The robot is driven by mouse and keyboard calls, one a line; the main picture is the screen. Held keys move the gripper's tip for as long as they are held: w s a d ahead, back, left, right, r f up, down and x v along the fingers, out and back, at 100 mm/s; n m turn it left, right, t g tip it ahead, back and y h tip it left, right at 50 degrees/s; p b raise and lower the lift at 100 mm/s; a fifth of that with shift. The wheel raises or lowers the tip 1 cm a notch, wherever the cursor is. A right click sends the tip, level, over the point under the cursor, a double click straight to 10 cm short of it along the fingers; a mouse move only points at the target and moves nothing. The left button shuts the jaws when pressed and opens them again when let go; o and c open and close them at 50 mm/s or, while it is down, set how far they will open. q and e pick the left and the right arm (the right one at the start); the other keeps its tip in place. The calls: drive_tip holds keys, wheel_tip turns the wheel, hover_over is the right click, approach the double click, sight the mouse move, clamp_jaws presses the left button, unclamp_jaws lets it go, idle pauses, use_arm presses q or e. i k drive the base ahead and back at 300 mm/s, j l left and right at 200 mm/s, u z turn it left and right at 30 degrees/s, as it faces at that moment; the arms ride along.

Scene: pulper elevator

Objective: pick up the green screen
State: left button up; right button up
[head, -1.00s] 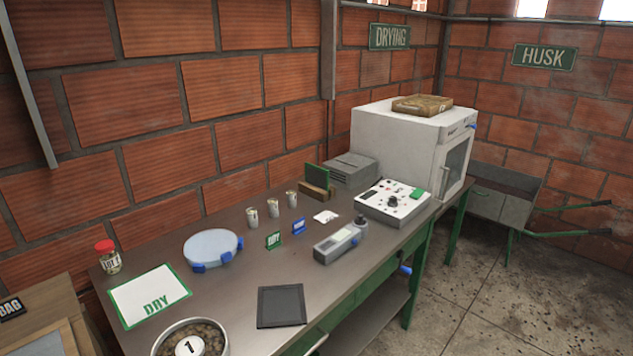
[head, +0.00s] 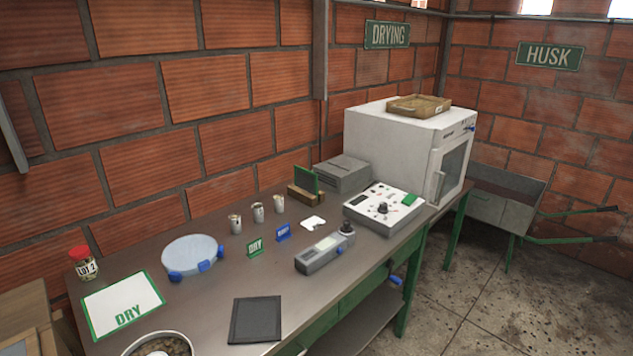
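A small green-framed panel (head: 306,180) with a dark face, which looks like the green screen, stands upright in a wooden block (head: 306,195). It is at the back of the metal table (head: 215,295), near the brick wall and left of a grey box (head: 342,173). Its lower edge is hidden in the block. Neither of my grippers shows in the head view.
Three small cans (head: 258,212) stand left of the block. A white control box (head: 384,208) and a grey handheld meter (head: 325,250) are to its right and front. A white oven (head: 395,150) stands behind. A blue-clipped round container (head: 193,256) sits further left.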

sight(303, 179)
drive_tip(key=i+l, duration=0.2)
drive_tip(key=l, duration=0.15)
drive_tip(key=i+l, duration=0.2)
drive_tip(key=l, duration=0.15)
drive_tip(key=i+l, duration=0.15)
drive_tip(key=l, duration=0.2)
